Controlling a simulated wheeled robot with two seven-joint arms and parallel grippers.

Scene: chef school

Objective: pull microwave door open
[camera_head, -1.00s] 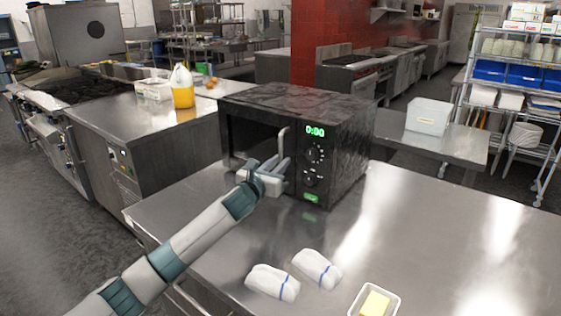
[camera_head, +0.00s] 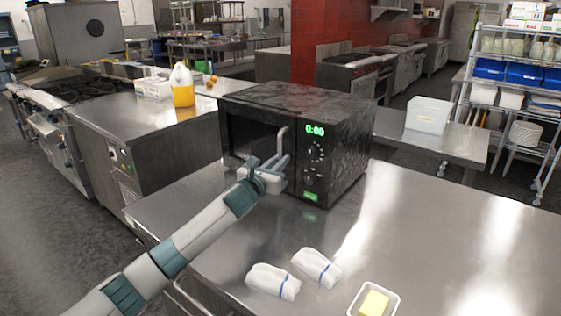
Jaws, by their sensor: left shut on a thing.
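The black microwave (camera_head: 340,160) stands on the steel table, with a green 0:00 display and knobs on the right of its front. Its door (camera_head: 240,140) is on the left of the front and looks closed. The upright grey door handle (camera_head: 283,140) shows above my gripper; its lower part is hidden. My left gripper (camera_head: 280,168) is at the handle's lower part, its fingers shut on it. My left arm reaches in from the bottom left. My right gripper does not show.
Two rolled white towels (camera_head: 274,281) and a tray with a yellow block (camera_head: 375,303) lie on the steel table (camera_head: 440,240) in front. The table is clear right of the microwave. A side counter (camera_head: 135,120) stands to the left with a yellow jug (camera_head: 182,90).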

